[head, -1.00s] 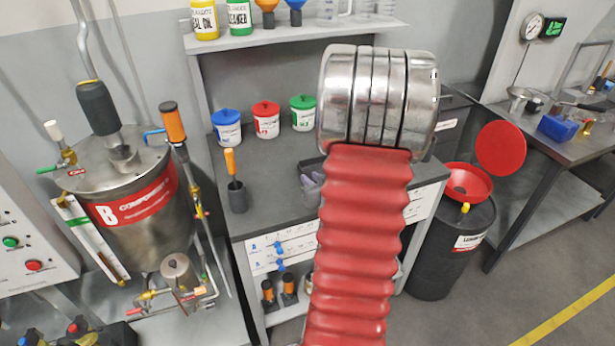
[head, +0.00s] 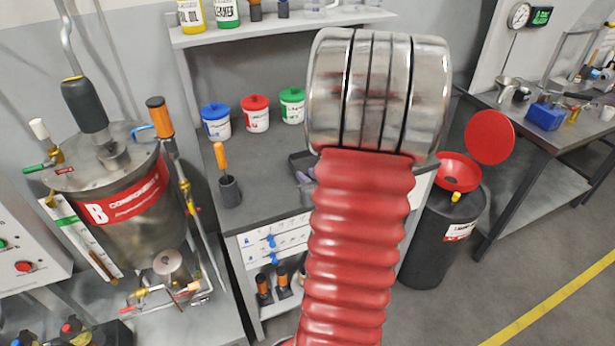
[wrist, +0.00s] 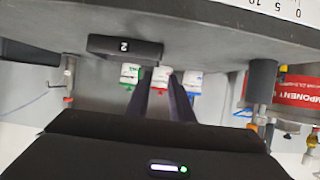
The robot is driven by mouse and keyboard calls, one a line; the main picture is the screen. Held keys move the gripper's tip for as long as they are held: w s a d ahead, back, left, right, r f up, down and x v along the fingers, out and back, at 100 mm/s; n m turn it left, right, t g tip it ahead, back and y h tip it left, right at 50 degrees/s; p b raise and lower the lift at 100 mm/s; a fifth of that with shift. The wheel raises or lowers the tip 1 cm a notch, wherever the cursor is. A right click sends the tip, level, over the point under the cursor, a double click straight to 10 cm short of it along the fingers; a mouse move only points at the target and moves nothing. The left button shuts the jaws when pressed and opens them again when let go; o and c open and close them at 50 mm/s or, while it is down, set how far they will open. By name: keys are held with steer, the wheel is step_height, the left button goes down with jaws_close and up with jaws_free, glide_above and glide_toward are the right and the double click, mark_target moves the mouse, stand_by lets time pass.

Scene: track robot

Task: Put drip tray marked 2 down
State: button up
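The wrist view is upside down. In it a black drip tray (wrist: 110,47) marked 2 shows its labelled face against the grey bench top (wrist: 205,45). My gripper (wrist: 162,74) has two dark fingers apart, with the red-lidded jar showing through the gap.
Jars with blue (head: 215,122), red (head: 255,114) and green (head: 292,105) lids stand at the back of the bench. A cup with an orange-handled tool (head: 229,190) stands at its left. The component B tank (head: 128,215) is left; a black drum (head: 437,245) is right.

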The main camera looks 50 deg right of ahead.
steer(key=w+a+r+n+g+y, duration=0.1)
steer(key=w+a+r+g, duration=0.15)
steer(key=a+r, duration=0.45)
steer(key=w+a+r+n+g+y, duration=0.1)
steer(key=w+a+r, duration=0.25)
steer(key=a, duration=0.65)
steer(key=s+a+r+n+y, duration=0.1)
steer(key=s+a, duration=0.3)
steer(key=a, duration=0.4)
steer(key=s+a+r+n+g+y, duration=0.1)
steer(key=s+a, duration=0.3)
steer(key=a, duration=0.5)
steer(key=s+a+r+n+g+y, duration=0.1)
steer(key=s+a+n+y, duration=0.1)
steer(key=a, duration=0.6)
steer(key=shift+s+a+r+y, duration=0.15)
steer(key=shift+s+r+y, duration=0.3)
steer(key=shift+s, duration=0.65)
steer(key=shift+s, duration=0.1)
